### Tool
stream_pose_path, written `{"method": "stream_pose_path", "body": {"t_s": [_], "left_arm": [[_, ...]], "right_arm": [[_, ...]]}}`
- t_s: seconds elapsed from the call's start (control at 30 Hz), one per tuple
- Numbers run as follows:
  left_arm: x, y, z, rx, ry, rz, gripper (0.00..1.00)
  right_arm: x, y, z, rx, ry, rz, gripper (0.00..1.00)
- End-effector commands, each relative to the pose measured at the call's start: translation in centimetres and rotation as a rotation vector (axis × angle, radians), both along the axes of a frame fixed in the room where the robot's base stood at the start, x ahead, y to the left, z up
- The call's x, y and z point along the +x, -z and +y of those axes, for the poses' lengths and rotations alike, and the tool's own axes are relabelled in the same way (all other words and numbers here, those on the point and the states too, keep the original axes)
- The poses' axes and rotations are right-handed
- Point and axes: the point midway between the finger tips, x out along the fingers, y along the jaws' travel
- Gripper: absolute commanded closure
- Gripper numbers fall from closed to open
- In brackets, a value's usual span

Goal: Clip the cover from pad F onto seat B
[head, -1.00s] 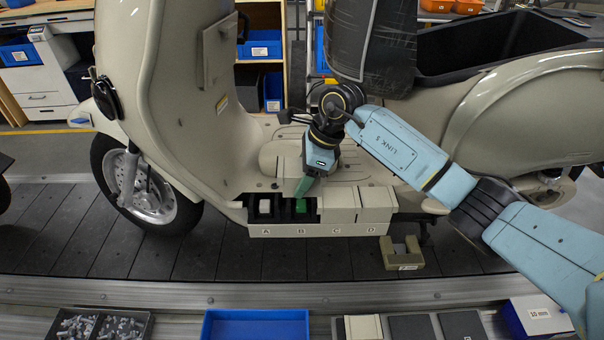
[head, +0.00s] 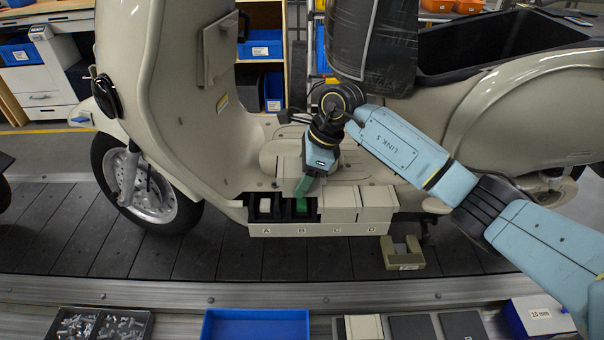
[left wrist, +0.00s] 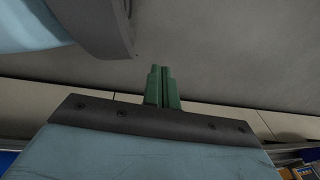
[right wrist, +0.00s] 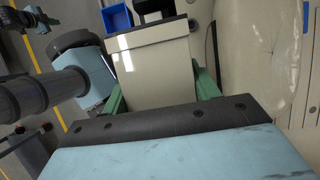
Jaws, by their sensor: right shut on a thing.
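My right gripper (head: 304,187) reaches down over seat B (head: 301,215), in the row labelled A to D on the scooter's floor. Its green fingers are shut on a cream cover (right wrist: 155,70), which fills the space between them in the right wrist view. In the head view the fingers and wrist hide part of the cover; I cannot tell whether it touches the seat. A green part shows in or over dark seat B. My left gripper (left wrist: 162,87) is outside the head view; its green fingers are together and empty in the left wrist view.
Seat A (head: 264,207) is dark and open, with a white block inside. Cream covers sit on C (head: 338,203) and D (head: 377,203). A notched tan block (head: 402,253) lies on the conveyor. In front are a blue tray (head: 256,325), a fastener bin (head: 98,326) and dark pads (head: 411,327).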

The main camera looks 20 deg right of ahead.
Motion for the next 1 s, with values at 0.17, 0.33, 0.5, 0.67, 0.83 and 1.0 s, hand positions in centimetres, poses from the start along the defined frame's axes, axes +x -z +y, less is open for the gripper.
{"method": "stream_pose_path", "body": {"t_s": [0.17, 0.33, 0.5, 0.67, 0.83, 1.0], "left_arm": [[1.3, -0.4, -0.3, -0.002, -0.005, -0.015, 1.00], [2.1, -0.8, -0.3, -0.002, -0.008, -0.021, 1.00], [2.6, -1.2, -0.2, 0.002, -0.009, -0.021, 1.00], [2.8, -1.6, 0.0, 0.006, -0.009, -0.020, 1.00], [3.6, -2.1, -0.3, 0.005, -0.012, -0.026, 1.00], [4.6, -2.7, -0.4, 0.003, -0.017, -0.038, 1.00]], "right_arm": [[0.0, 0.5, 0.0, 0.000, 0.000, 0.000, 0.64], [0.0, 0.9, 0.0, 0.000, 0.000, 0.000, 0.64], [0.0, 1.4, 0.0, 0.000, 0.000, -0.001, 0.64], [0.0, 1.7, 0.0, 0.000, 0.000, -0.001, 0.64], [0.0, 2.1, 0.0, 0.000, 0.000, -0.001, 0.64], [0.0, 2.5, 0.0, 0.000, 0.001, -0.001, 0.64]]}}
